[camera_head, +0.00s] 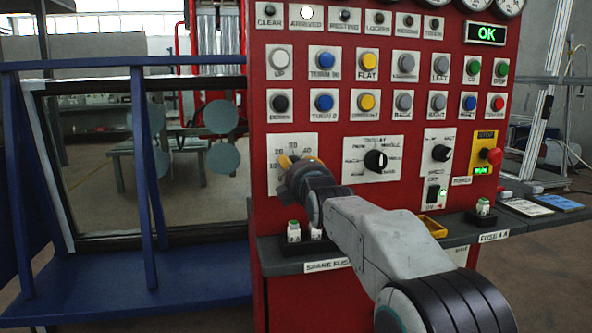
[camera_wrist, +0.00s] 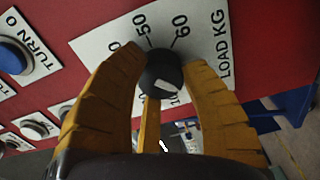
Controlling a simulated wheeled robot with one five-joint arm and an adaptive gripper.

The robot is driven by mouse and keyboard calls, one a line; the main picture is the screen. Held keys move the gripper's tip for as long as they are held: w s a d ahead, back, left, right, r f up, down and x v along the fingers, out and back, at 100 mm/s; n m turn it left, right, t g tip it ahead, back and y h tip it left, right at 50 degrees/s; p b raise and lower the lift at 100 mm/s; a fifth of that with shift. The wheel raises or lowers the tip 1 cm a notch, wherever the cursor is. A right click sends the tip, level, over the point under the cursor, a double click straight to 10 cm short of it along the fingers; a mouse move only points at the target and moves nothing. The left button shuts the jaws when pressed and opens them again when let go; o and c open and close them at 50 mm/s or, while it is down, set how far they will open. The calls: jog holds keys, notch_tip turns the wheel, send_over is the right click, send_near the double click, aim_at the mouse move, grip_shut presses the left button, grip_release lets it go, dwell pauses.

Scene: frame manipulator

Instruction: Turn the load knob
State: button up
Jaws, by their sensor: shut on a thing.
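The load knob (camera_wrist: 157,72) is round and black with a white mark. In the wrist view it sits on a white plate (camera_wrist: 220,40) printed with 50, 60 and "LOAD KG". My gripper (camera_wrist: 162,62) has its yellow fingers on both sides of the knob, shut on it. The white mark lies on the knob's lower right side in that view. In the head view, my gripper (camera_head: 299,162) reaches the load plate (camera_head: 283,141) at the panel's lower left. There the knob is hidden behind my gripper, and part of the scale shows above it.
The trolley knob (camera_head: 376,160) is just right of my gripper, with the speed knob (camera_head: 441,153) farther right. Rows of push buttons (camera_head: 368,65) are above. A ledge (camera_head: 270,250) with fuses runs below. A blue frame (camera_head: 145,180) stands on the left.

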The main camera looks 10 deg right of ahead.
jog(key=shift+n, duration=0.4)
jog(key=o, duration=1.2)
jog(key=shift+w+d, duration=0.1)
jog(key=shift+s, duration=6.05)
